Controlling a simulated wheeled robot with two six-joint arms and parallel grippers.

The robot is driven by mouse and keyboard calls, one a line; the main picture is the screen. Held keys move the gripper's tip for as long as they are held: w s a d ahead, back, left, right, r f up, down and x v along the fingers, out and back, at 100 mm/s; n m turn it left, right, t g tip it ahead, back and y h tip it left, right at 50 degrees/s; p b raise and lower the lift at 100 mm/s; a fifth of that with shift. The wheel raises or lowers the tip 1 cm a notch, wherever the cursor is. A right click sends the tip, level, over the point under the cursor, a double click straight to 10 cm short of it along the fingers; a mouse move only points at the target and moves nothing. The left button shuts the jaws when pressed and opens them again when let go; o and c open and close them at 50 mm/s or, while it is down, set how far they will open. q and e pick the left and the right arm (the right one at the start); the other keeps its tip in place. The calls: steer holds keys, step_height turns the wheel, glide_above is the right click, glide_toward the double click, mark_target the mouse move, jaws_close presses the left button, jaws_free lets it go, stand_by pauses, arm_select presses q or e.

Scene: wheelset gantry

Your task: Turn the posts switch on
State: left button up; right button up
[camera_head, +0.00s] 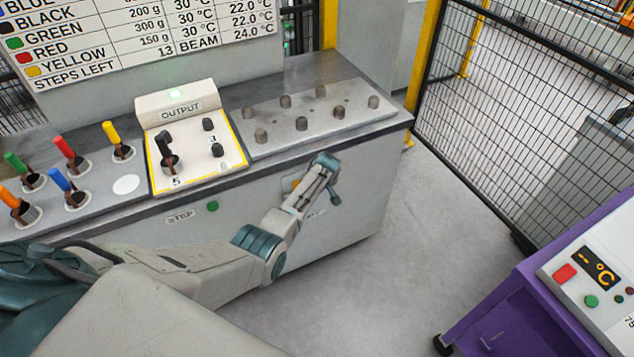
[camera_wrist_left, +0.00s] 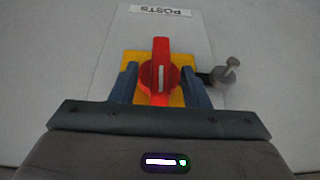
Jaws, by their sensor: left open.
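The posts switch (camera_wrist_left: 161,68) is a red rotary knob with a white bar, on a yellow plate (camera_wrist_left: 128,61) in the left wrist view. The bar runs up and down in that picture. A grey plate with the label POSTS (camera_wrist_left: 160,10) lies behind it. My left gripper (camera_wrist_left: 160,88) is open, with one blue-grey finger on each side of the knob. I cannot tell whether the fingers touch it. In the head view my left gripper (camera_head: 322,178) is at the console's front face and hides the knob; a bit of yellow shows beside it. My right gripper is out of view.
A small grey round-headed part (camera_wrist_left: 226,72) sticks out beside the knob. On the console top are an output box (camera_head: 196,165), coloured levers (camera_head: 68,150) and several grey posts (camera_head: 301,123). A mesh fence (camera_head: 520,110) and a purple cart (camera_head: 530,290) stand right; floor between is clear.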

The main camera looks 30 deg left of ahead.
arm_select(q)
steer(key=v, duration=0.6)
steer(key=shift+r, duration=0.25)
steer(key=shift+s+d, duration=0.1)
steer(key=shift+s, duration=0.05)
